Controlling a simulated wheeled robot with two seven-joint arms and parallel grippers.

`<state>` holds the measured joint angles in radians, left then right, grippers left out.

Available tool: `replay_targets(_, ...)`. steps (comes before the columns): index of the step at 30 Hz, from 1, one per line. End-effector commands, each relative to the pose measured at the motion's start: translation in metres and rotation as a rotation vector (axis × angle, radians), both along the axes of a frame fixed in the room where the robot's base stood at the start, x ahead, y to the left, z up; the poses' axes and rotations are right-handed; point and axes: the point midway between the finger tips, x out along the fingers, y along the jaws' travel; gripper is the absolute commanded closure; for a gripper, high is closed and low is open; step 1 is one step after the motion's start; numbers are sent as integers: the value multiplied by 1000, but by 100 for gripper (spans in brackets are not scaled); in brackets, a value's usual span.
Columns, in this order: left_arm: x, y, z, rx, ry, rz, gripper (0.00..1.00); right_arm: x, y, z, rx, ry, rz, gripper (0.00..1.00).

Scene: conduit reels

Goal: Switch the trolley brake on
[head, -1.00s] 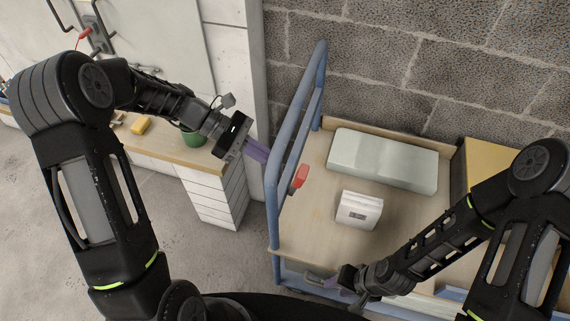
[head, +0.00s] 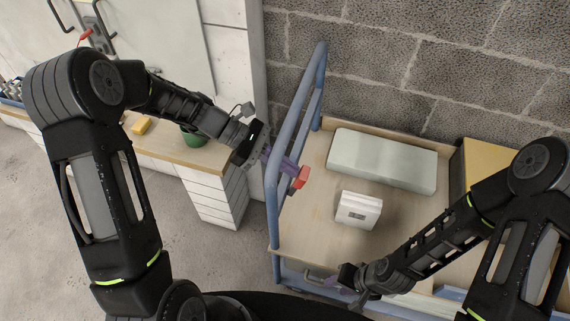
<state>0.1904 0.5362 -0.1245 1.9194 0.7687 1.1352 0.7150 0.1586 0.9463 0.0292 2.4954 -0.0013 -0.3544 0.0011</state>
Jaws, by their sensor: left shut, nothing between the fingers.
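The trolley (head: 274,215) has a blue tubular handle frame on its left side and a wooden deck. A red brake lever (head: 302,178) sits at the handle frame, just inside it. My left gripper (head: 287,166) is shut and empty, its purple fingers reaching past the blue frame to the red lever. The fingertips appear to touch the lever or lie right beside it; I cannot tell which. My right gripper (head: 345,282) is low at the trolley's front edge, with its fingers partly hidden, so its opening is unclear.
A block wall is behind the trolley.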

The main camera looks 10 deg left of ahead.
Motion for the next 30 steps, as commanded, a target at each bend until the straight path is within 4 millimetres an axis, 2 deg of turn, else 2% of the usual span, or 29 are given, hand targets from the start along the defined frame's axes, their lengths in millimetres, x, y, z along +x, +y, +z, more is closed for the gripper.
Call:
replay_targets(18,-3,-43,-6,-2,2,-1,100,0,0,0,0,0,0,64)
replay_targets(30,-4,-54,-9,-1,2,-1,100,0,0,-1,0,0,0,64)
